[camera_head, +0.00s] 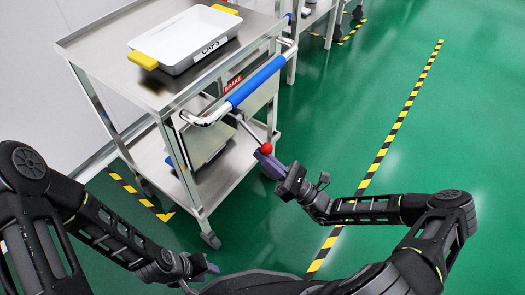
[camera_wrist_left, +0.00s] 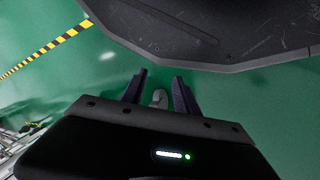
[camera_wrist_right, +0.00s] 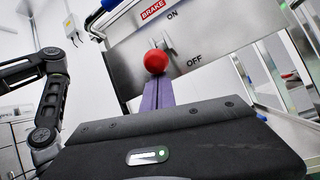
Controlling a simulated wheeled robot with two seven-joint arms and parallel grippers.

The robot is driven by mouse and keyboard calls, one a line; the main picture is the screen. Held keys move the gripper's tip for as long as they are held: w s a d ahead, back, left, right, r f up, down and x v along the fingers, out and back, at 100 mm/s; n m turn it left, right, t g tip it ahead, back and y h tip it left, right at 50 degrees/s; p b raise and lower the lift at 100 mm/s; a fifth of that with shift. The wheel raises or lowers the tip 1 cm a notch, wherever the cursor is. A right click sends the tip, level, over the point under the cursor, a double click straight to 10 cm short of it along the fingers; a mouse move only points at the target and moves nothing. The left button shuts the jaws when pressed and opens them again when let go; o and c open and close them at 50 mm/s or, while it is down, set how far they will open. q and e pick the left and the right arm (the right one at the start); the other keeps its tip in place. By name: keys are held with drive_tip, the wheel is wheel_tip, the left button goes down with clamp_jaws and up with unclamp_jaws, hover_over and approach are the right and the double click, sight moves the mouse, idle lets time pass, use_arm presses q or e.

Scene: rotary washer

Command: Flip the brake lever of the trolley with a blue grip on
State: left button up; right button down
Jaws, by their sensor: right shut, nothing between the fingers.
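The trolley (camera_head: 165,95) is steel, with a blue grip (camera_head: 256,82) on its push handle. The brake lever's red ball knob (camera_head: 266,148) sits at the end of a thin rod below the handle. In the right wrist view the red knob (camera_wrist_right: 155,61) shows in front of a plate marked BRAKE, ON above and OFF below. My right gripper (camera_head: 263,156) is shut and empty, its purple fingertips at the knob; I cannot tell whether they touch. My left gripper (camera_head: 212,268) is open and empty, low and away from the trolley, over the floor.
A white tray with yellow handles (camera_head: 185,40) stands on the trolley's top. Another container (camera_head: 200,143) is on the lower shelf. A second trolley (camera_head: 310,20) stands behind. Green floor (camera_head: 465,130) at the right is clear, with a yellow-black tape line (camera_head: 385,150).

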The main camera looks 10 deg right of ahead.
drive_tip(key=r+p, duration=0.1)
drive_tip(key=p, duration=0.1)
drive_tip(key=r+h+p, duration=0.1)
drive_tip(key=p, duration=0.1)
drive_tip(key=g+p, duration=0.1)
drive_tip(key=p, duration=0.1)
drive_tip(key=shift+s+d+r+h, duration=0.3)
drive_tip(key=shift+s+d+r, duration=0.05)
drive_tip(key=shift+s+r, duration=0.05)
wheel_tip(320, 180, up, 11)
drive_tip(key=s+m+g+h+p, duration=0.1)
drive_tip(key=g+h+p, duration=0.5)
drive_tip(key=p, duration=2.3)
drive_tip(key=shift+d+r+h, duration=0.2)
drive_tip(key=shift+d+h, duration=0.1)
drive_tip(key=shift+d, duration=0.15)
drive_tip(key=shift+w+r, duration=0.1)
drive_tip(key=shift+r, duration=0.05)
wheel_tip(320, 180, down, 5)
drive_tip(key=s+b, duration=0.2)
drive_tip(key=b, duration=0.1)
drive_tip(key=r+v, duration=0.1)
drive_tip(key=v, duration=0.8)
drive_tip(key=shift+r+b, duration=0.35)
drive_tip(key=shift+b, duration=0.05)
